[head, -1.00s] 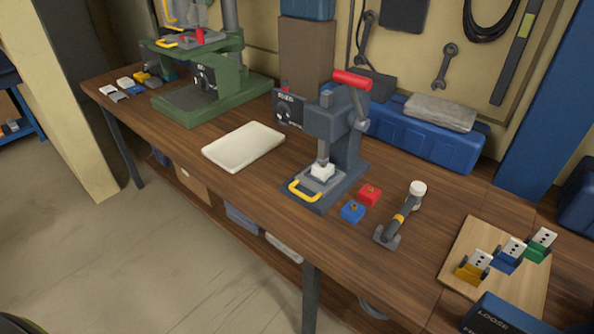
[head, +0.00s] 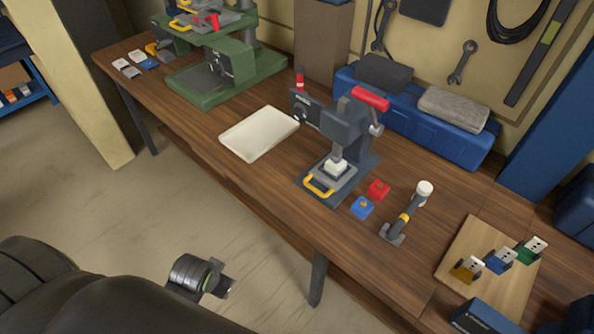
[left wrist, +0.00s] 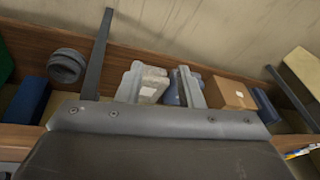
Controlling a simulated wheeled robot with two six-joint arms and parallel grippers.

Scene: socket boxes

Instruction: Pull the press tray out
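The grey bench press (head: 345,130) with a red lever grip (head: 370,98) stands mid-bench in the head view. Its press tray (head: 328,178) lies low at the front of the press, with a yellow handle (head: 318,187) facing the bench's front edge. A white block (head: 337,167) sits on the tray under the ram. My left gripper (head: 226,287) is in front of the bench, low and left of the press, well apart from the handle. Its fingers (left wrist: 162,85) look apart with nothing held in the left wrist view. My right gripper is not in view.
A white tray (head: 259,134) lies left of the press. A green machine (head: 225,75) stands further left. The bench edge before the handle is clear.

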